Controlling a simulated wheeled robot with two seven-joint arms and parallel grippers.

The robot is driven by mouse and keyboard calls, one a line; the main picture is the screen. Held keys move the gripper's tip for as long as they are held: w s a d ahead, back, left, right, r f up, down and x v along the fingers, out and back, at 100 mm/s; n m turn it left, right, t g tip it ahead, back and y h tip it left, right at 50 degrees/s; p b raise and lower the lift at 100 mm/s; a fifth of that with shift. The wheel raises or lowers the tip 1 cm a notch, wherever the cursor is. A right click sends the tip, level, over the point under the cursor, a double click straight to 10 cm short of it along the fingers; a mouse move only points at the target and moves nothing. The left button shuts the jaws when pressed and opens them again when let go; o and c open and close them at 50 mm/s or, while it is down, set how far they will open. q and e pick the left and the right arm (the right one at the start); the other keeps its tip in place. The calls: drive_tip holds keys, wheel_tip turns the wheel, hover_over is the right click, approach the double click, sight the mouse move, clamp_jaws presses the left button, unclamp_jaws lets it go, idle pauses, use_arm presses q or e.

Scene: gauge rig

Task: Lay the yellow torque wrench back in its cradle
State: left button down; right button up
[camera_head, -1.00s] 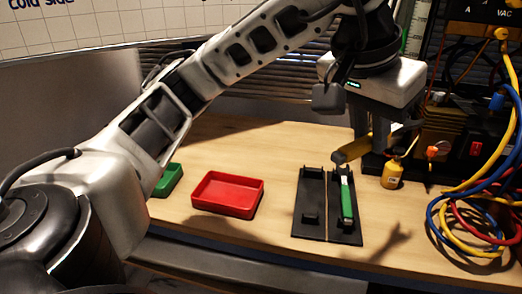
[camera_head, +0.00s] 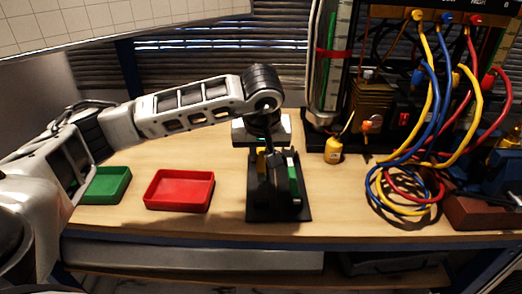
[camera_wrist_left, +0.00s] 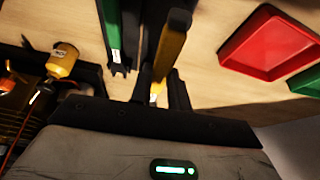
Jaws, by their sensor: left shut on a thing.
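The yellow torque wrench (camera_head: 261,160) is in my left gripper (camera_head: 265,165), over the left half of the black cradle (camera_head: 278,214). In the left wrist view the yellow wrench (camera_wrist_left: 170,48) runs between the two dark fingers of my left gripper (camera_wrist_left: 163,88), roughly parallel to the green wrench. The green wrench (camera_head: 293,176) lies in the right half of the cradle; it also shows in the left wrist view (camera_wrist_left: 113,32). My arm hides much of the cradle's left half, so I cannot tell whether the yellow wrench touches it. My right gripper is out of view.
A red tray (camera_head: 179,190) and a green tray (camera_head: 107,185) stand left of the cradle. A small yellow bottle (camera_head: 333,151) stands behind it to the right. Coiled cables (camera_head: 405,190) and a gauge rig take up the right side. Bare wood lies between the red tray and the cradle.

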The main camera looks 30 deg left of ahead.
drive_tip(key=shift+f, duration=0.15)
use_arm(q)
drive_tip(key=shift+f+b, duration=0.15)
drive_tip(key=shift+b, duration=0.15)
drive_tip(key=shift+f+b, duration=0.5)
drive_tip(key=shift+f, duration=0.15)
wheel_tip(320, 180, down, 3)
drive_tip(key=b, duration=0.2)
drive_tip(key=shift+b, duration=0.3)
drive_tip(key=shift+f, duration=0.4)
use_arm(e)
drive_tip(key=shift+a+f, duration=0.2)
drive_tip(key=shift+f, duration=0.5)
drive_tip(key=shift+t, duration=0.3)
use_arm(q)
drive_tip(key=shift+b, duration=0.4)
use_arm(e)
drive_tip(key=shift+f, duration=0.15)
